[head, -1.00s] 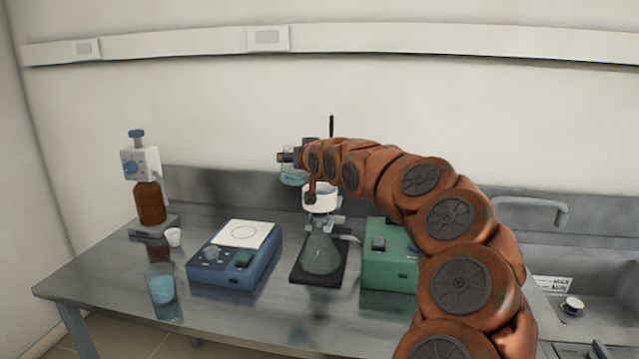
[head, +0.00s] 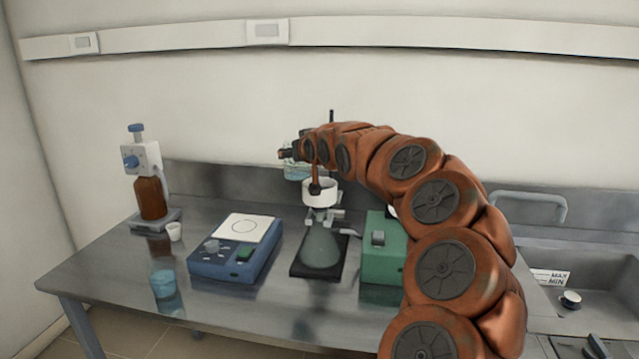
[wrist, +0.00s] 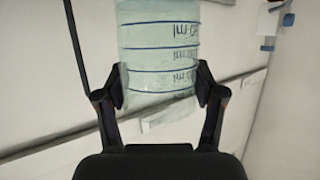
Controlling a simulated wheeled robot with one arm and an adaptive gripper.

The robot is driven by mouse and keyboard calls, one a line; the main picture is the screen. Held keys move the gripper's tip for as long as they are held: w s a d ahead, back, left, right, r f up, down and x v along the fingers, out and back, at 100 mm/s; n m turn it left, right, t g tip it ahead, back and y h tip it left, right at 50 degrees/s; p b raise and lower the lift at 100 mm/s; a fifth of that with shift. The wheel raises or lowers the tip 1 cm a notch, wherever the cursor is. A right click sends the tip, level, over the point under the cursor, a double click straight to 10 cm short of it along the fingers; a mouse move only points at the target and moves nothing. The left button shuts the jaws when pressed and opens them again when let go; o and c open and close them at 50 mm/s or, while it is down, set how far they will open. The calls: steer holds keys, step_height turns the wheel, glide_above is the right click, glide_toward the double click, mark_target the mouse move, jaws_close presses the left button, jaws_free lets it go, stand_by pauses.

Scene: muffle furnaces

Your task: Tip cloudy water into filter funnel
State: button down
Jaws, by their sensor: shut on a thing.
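My gripper (wrist: 160,95) is shut on a clear graduated beaker (wrist: 158,50) with blue rings and markings, which fills the top of the wrist view. In the head view the beaker (head: 297,170) is partly hidden behind my arm, held above and slightly left of the white filter funnel (head: 319,190). The funnel stands upright on a conical flask (head: 320,246) on a dark base. A brown stream-like streak or arm part shows just over the funnel; I cannot tell which. How full the beaker is cannot be told.
A blue device (head: 236,250) with a white top stands left of the flask, a green box (head: 382,255) right of it. A sink (head: 590,270) is at right.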

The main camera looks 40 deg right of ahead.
steer(key=shift+r+p, duration=1.35)
steer(key=shift+r, duration=0.9)
steer(key=shift+a, duration=0.1)
